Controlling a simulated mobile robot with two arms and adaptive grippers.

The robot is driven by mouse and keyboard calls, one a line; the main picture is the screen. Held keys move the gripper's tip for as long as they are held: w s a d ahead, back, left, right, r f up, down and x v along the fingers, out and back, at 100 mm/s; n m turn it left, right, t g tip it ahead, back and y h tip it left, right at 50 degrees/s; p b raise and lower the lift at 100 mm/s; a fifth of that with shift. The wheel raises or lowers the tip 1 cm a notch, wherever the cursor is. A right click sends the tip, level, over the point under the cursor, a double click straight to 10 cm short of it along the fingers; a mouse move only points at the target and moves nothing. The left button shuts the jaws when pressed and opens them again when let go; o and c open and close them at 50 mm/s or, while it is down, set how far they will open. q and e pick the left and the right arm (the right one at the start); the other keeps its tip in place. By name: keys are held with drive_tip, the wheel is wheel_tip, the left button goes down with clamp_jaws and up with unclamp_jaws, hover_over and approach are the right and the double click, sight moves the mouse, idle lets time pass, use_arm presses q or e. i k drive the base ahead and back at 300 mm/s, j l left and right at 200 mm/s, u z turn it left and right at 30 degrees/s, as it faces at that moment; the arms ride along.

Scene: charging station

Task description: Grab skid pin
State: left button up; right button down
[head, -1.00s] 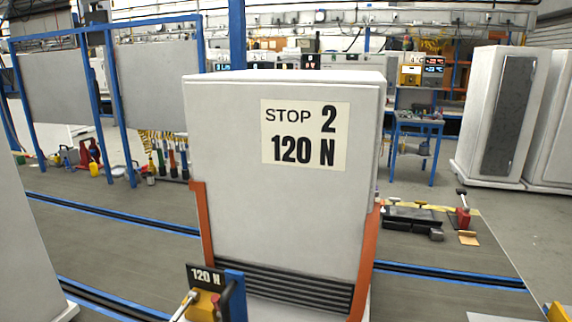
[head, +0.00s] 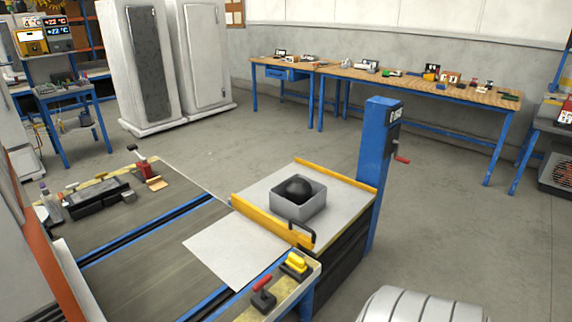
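I cannot tell for certain which thing is the skid pin. Candidates lie on the near ledge: a red-handled piece on a dark base (head: 262,292) and a yellow block on a dark base (head: 294,264). A black loop handle (head: 302,231) stands at the near end of the yellow rail (head: 268,219). A grey open box (head: 298,205) with a black ball (head: 297,189) in it sits on the light platform (head: 345,196). Neither of my grippers is in view.
A blue post (head: 377,160) with a red crank (head: 402,159) stands behind the platform. A red-handled tool (head: 146,166) and dark blocks (head: 95,202) lie at left. White cabinets (head: 150,70) and a long workbench (head: 420,88) stand behind. Floor between is clear.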

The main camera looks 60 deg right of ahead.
sight(260, 285)
drive_tip(key=z, duration=1.55)
drive_tip(key=l, duration=0.3)
drive_tip(key=i+u, duration=0.05)
